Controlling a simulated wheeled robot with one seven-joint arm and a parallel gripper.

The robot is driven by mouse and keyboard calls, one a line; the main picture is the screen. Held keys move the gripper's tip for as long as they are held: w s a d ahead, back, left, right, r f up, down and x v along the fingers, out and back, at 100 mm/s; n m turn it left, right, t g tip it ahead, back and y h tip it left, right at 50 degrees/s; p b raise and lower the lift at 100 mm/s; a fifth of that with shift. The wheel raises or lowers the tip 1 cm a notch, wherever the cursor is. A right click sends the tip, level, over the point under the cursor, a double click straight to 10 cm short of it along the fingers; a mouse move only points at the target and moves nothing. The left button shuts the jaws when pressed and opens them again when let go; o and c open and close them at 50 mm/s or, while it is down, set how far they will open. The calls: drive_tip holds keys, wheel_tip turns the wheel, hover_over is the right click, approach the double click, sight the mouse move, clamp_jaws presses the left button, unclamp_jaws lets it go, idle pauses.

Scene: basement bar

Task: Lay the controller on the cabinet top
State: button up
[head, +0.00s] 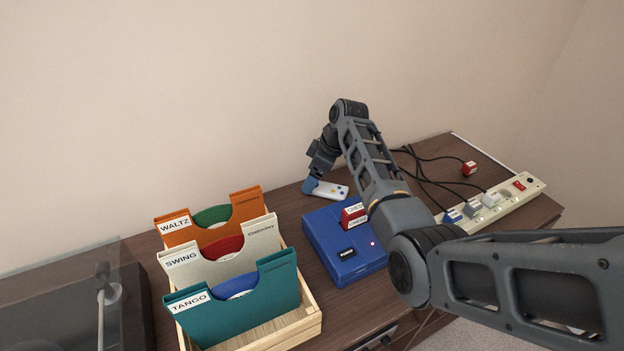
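A small white controller (331,190) with coloured buttons is in the head view, near the back of the brown wooden cabinet top (432,151). It appears to lie flat on the wood behind the blue box. My gripper (311,183) points down at the controller's left end, touching it or very close to it. A blue piece shows at the fingertips; I cannot tell whether it is a finger or part of the controller. The gap between the fingers is not visible, so I cannot tell whether the gripper is open or shut on the controller.
A blue box (336,262) with a red-and-white plug or cartridge (353,214) stands in front of the controller. A wooden crate (308,328) with record sleeves is at left, beside a turntable (70,300). A power strip (520,187) with plugs and black cables lies right.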

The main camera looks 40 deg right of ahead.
sight(328, 188)
drive_tip(key=v, duration=1)
drive_tip(key=shift+s, duration=0.15)
